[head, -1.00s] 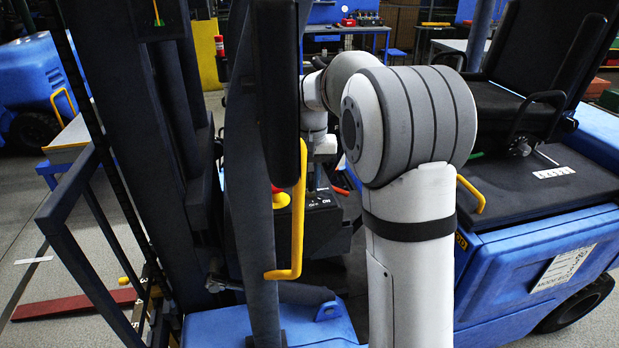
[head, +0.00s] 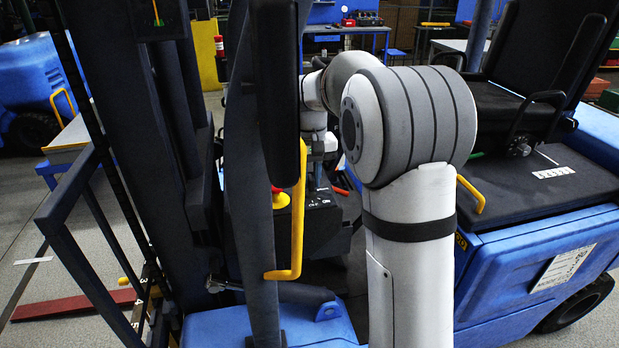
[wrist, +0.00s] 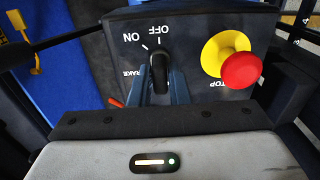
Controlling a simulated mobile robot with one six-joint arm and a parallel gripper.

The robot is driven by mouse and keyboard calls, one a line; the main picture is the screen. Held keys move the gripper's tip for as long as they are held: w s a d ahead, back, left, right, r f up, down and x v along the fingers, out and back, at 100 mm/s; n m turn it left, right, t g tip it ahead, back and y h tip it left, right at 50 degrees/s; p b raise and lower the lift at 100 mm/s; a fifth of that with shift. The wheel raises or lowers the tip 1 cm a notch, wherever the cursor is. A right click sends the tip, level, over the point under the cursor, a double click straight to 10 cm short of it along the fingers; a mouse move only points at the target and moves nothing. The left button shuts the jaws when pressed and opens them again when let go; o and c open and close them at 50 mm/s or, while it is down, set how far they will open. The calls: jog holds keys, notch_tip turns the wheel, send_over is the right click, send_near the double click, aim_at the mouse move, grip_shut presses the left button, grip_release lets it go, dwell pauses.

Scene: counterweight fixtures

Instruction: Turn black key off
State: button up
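The black key (wrist: 159,70) is a dark knob on a dark panel (wrist: 200,25) in the wrist view. White ON and OFF labels with tick marks sit beyond it; both read upside down there. The key points up the picture, roughly at the OFF tick. My gripper (wrist: 162,82) has its two blue-grey fingers close on either side of the key, with no clear gap seen. In the head view the panel (head: 322,204) shows past my arm; the key is too small and hidden to make out.
A red stop button (wrist: 241,71) on a yellow base is to the right of the key. A red lever end (wrist: 116,102) is at the left. A yellow handle (head: 297,225) on a dark post and the blue truck body (head: 520,275) flank my arm.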

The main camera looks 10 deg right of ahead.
aim_at(311, 177)
jog(key=o, duration=0.4)
jog(key=shift+c, duration=0.2)
jog(key=shift+r+b, duration=0.5)
jog(key=shift+r, duration=3.4)
jog(key=s+d+f+n+h+b, duration=0.1)
jog(key=s+d+f+n, duration=0.15)
jog(key=s, duration=0.75)
jog(key=s+d+f+n+h, duration=0.1)
jog(key=s+d+f+n, duration=0.2)
jog(key=s, duration=0.6)
jog(key=s+a+f+m+t+y, duration=0.2)
jog(key=s+a+f+m+t, duration=0.1)
jog(key=s, duration=0.6)
jog(key=a+f+m, duration=0.1)
jog(key=a+m, duration=0.1)
jog(key=a, duration=0.1)
jog(key=shift+s+m, duration=0.35)
